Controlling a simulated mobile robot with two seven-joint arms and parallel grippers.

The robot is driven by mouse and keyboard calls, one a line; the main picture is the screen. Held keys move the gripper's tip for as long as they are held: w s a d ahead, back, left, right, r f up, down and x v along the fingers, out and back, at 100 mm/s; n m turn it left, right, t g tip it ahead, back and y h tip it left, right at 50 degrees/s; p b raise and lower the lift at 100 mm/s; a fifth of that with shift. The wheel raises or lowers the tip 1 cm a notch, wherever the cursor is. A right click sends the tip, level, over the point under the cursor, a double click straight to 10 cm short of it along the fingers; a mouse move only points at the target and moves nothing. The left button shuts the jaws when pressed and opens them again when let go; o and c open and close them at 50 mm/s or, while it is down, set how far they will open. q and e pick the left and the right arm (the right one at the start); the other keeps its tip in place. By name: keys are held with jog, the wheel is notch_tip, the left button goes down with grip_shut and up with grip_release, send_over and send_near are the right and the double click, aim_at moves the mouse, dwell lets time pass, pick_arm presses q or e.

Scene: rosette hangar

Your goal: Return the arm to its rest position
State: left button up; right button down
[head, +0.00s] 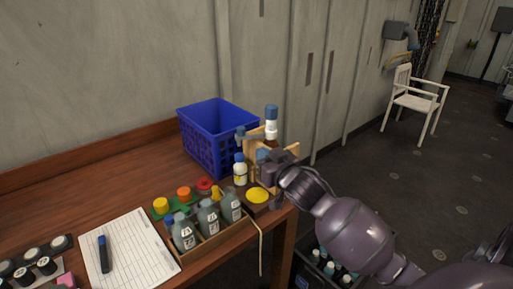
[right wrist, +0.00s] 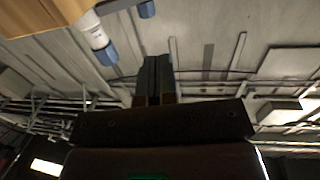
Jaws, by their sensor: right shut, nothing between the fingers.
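My right arm comes in from the right in the head view, and its gripper (head: 268,160) is at the table's right end, in front of a wooden holder (head: 290,150). The right wrist view shows its two dark fingers (right wrist: 153,80) together with nothing between them. A white bottle with a blue cap (head: 271,124) stands upright at the holder; it also shows in the right wrist view (right wrist: 95,38), apart from the fingers. The wrist partly hides the holder. My left gripper is in neither view.
A blue crate (head: 207,140) stands behind on the wooden table (head: 133,185). Grey bottles (head: 208,217) in a tray, a small white bottle (head: 240,170), a yellow disc (head: 257,195) and a written sheet (head: 125,255) lie nearer. A bottle crate (head: 303,270) is below. A white chair (head: 413,103) stands far right.

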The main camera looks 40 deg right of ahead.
jog(key=shift+s+a, duration=0.2)
jog(key=shift+s, duration=0.75)
jog(key=s+a+f+n+g+y, duration=0.15)
jog(key=s+f, duration=0.25)
jog(key=f, duration=0.5)
jog(key=s+a+f+n+g, duration=0.1)
jog(key=s+a+f+n, duration=0.2)
jog(key=f, duration=0.5)
jog(key=s+a+f+m+g, duration=0.3)
jog(key=s+a+f+g, duration=0.1)
jog(key=s+f, duration=0.8)
jog(key=shift+s+f+h, duration=0.3)
jog(key=shift+s+h, duration=0.05)
jog(key=shift+s, duration=0.85)
